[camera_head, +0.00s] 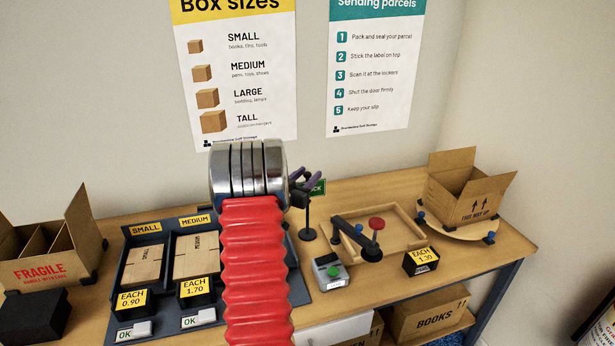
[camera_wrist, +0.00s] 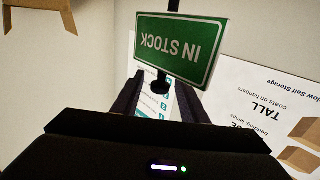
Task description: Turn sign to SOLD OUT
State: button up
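The sign is a green board with a white edge reading IN STOCK (camera_wrist: 180,45); it appears upside down in the wrist view. Its dark post (camera_wrist: 161,82) shows between the fingers. In the head view only a green corner of the sign (camera_head: 319,187) shows, on a thin black stand with a round base (camera_head: 307,234); my arm and gripper hide the rest. My gripper (camera_head: 303,180) is at the sign, its fingers apart on either side of the post. In the wrist view my gripper (camera_wrist: 160,97) looks open and empty; I cannot tell whether a finger touches the sign.
A dark tray (camera_head: 130,285) with flat SMALL and MEDIUM cartons stands left of the stand. A grey device with a green button (camera_head: 332,272), a wooden tray with a black lever (camera_head: 385,240) and an open carton (camera_head: 465,195) are to the right. The wall is behind.

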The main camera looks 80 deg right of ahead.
jog(key=shift+c, duration=0.5)
grip_shut()
jog(key=shift+n+t, duration=0.6)
jog(key=shift+t, duration=0.3)
jog(key=shift+n+t, duration=1.7)
jog(key=shift+t, duration=1)
jog(key=shift+d+n+t+y, duration=0.1)
jog(key=shift+n+t+y, duration=0.45)
jog(key=shift+n+t, duration=0.9)
jog(key=shift+n+t+y, duration=0.55)
jog(key=shift+n+t, duration=0.3)
jog(key=shift+t, duration=1.1)
jog(key=shift+n+t+y, duration=3.4)
jog(key=shift+y, duration=0.5)
jog(key=shift+n+t+y, duration=0.7)
jog(key=shift+n+y, duration=0.8)
jog(key=shift+y, duration=0.6)
jog(key=shift+w+r+n+y, duration=0.1)
jog(key=shift+n+y, duration=1.4)
jog(key=shift+y, duration=1)
